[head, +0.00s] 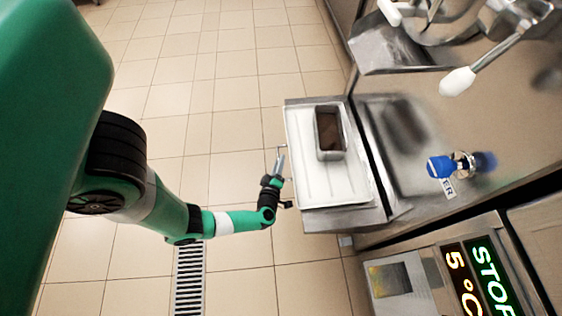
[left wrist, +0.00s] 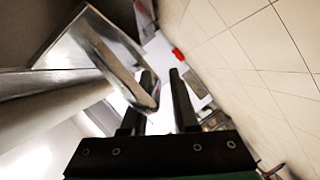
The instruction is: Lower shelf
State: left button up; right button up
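A metal shelf (head: 339,220) sticks out from the steel machine on the right in the head view. A white tray (head: 302,168) lies on it. A rectangular metal pan with a brown filling (head: 330,133) stands on the tray. My left gripper (head: 280,163) is beside the shelf's left edge, and the head view does not show clearly whether it touches it. In the left wrist view my left gripper (left wrist: 161,74) has its two black fingers apart. A shiny metal part (left wrist: 105,55) is close to the left finger; I cannot tell whether they touch. My right gripper is not in view.
The steel machine (head: 480,125) stands at right, with a white-tipped lever (head: 458,82) above and a blue knob (head: 440,167) on its front. A lit STOP and 5 °C display (head: 478,280) is at lower right. Tiled floor (head: 225,80) is clear left of the shelf.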

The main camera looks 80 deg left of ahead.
pick_arm(q)
jog(key=shift+o, duration=1.4)
jog(key=shift+d+r, duration=0.2)
jog(key=shift+d, duration=0.1)
jog(key=p+v, duration=0.4)
jog(key=v, duration=0.7)
jog(key=shift+f, duration=0.1)
